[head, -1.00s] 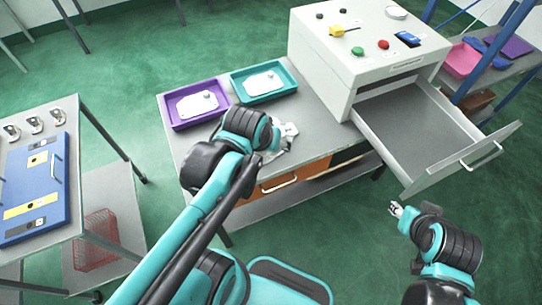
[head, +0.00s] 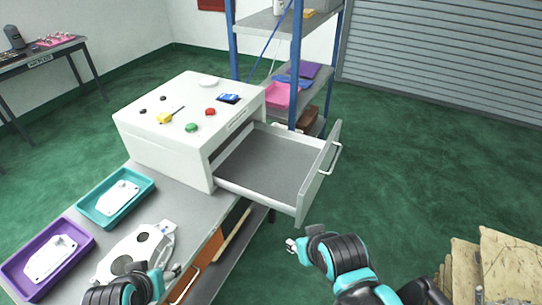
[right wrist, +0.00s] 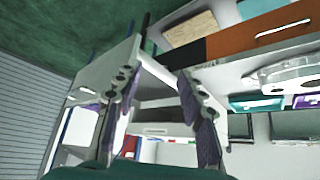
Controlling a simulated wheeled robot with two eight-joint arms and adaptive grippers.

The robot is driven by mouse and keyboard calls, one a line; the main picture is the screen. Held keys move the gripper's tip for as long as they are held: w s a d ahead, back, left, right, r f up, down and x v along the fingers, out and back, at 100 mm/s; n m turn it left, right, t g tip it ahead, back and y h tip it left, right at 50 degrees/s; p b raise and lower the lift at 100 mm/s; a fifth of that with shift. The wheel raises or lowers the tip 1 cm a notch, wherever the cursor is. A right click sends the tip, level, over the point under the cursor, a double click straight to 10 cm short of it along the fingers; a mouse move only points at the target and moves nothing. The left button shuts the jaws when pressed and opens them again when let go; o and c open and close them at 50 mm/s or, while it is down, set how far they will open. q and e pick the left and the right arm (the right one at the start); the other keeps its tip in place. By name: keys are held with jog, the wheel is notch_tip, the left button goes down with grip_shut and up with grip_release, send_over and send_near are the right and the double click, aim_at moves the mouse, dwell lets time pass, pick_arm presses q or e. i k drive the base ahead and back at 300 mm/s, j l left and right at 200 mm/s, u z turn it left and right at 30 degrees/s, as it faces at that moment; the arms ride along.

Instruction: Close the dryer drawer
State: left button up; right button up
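The white dryer (head: 178,152) stands on the grey table with buttons on its top. Its drawer (head: 268,165) is pulled out to the right and looks empty. The drawer front (head: 316,178) has a bar handle (head: 331,158). My right gripper (head: 291,245) is just in front of and below the drawer front, apart from the handle in the head view. In the right wrist view its fingers (right wrist: 158,78) are spread with nothing held between them. My left gripper (head: 170,272) is low at the table beside a pale casting (head: 132,255); its fingers are too small to read.
A teal tray (head: 143,199) and a purple tray (head: 82,238) hold pale castings on the table. A blue-posted shelf (head: 319,87) stands behind the drawer. Stacked boxes (head: 508,262) are at the lower right. Green floor right of the drawer is clear.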

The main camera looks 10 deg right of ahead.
aim_at(281, 169)
jog(key=i+l, duration=0.15)
jog(key=l, duration=0.2)
jog(key=i+l+z, duration=0.15)
jog(key=l, duration=0.2)
jog(key=i+l, duration=0.2)
jog(key=l, duration=0.15)
jog(key=z, duration=0.05)
